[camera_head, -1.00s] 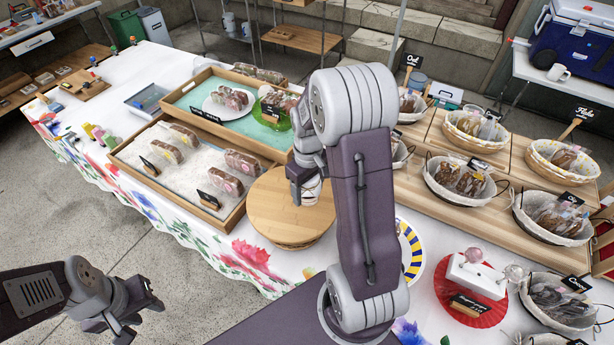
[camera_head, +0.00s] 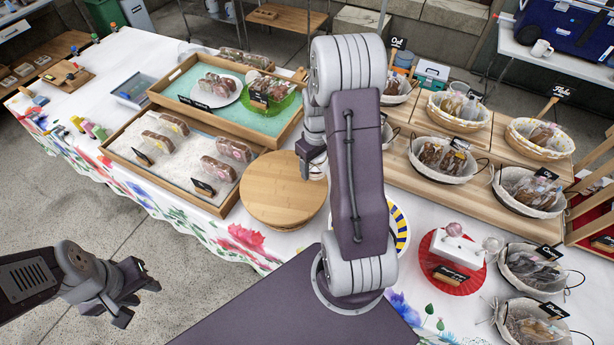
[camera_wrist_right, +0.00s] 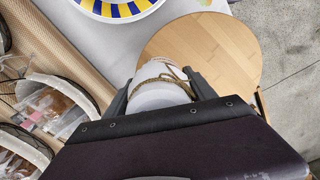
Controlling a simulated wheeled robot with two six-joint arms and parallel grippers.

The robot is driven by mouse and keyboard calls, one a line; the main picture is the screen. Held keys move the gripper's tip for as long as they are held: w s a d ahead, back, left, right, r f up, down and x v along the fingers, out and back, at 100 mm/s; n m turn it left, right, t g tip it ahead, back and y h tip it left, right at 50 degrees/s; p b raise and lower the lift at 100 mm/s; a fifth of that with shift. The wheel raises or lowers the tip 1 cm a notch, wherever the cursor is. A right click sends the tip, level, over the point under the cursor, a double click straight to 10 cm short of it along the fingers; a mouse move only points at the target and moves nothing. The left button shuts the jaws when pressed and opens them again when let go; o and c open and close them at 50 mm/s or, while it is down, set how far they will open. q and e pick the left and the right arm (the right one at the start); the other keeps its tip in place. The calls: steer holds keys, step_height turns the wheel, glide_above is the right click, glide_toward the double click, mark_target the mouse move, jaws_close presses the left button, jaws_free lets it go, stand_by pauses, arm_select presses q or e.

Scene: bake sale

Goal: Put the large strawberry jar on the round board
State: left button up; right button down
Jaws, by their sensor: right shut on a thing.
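My right gripper (camera_head: 313,163) is shut on a jar with a white lid (camera_wrist_right: 160,95) and twine round it. In the head view only a small part of the jar (camera_head: 318,170) shows; my arm hides the rest. I cannot see its label or contents. The round wooden board (camera_head: 270,200) lies on the table, and the jar is over or beside its far right part. In the wrist view the board (camera_wrist_right: 205,50) spreads behind the jar. I cannot tell whether they touch. My left gripper (camera_head: 138,295) is open and empty, off the table at lower left.
Wooden trays (camera_head: 220,205) with wrapped loaves stand left of the board. A blue-yellow striped plate (camera_head: 401,230) lies to its right, partly behind my arm. A red mat (camera_head: 437,270) with a white stand and several baskets (camera_head: 447,160) are further right. The board's visible top is bare.

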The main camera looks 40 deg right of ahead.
mark_target(307, 185)
steer(key=shift+w+a+f, duration=0.3)
steer(key=shift+a+f, duration=0.1)
steer(key=shift+a, duration=0.15)
steer(key=shift+w+a+f, duration=0.3)
steer(key=shift+a+f, duration=0.1)
steer(key=shift+a, duration=0.15)
step_height(307, 185, down, 3)
steer(key=shift+s+f, duration=0.1)
steer(key=shift+s, duration=0.05)
steer(key=shift+w+f, duration=0.2)
steer(key=shift+f, duration=0.2)
steer(key=shift+s+f, duration=0.1)
steer(key=shift+f, duration=0.05)
steer(key=shift+c, duration=1.5)
jaws_free()
step_height(307, 185, up, 12)
steer(key=shift+r, duration=0.2)
steer(key=s+a+m+t, duration=0.1)
steer(key=s+a, duration=0.8)
steer(key=a, duration=0.5)
steer(key=shift+s+a, duration=0.2)
steer(key=shift+s, duration=0.1)
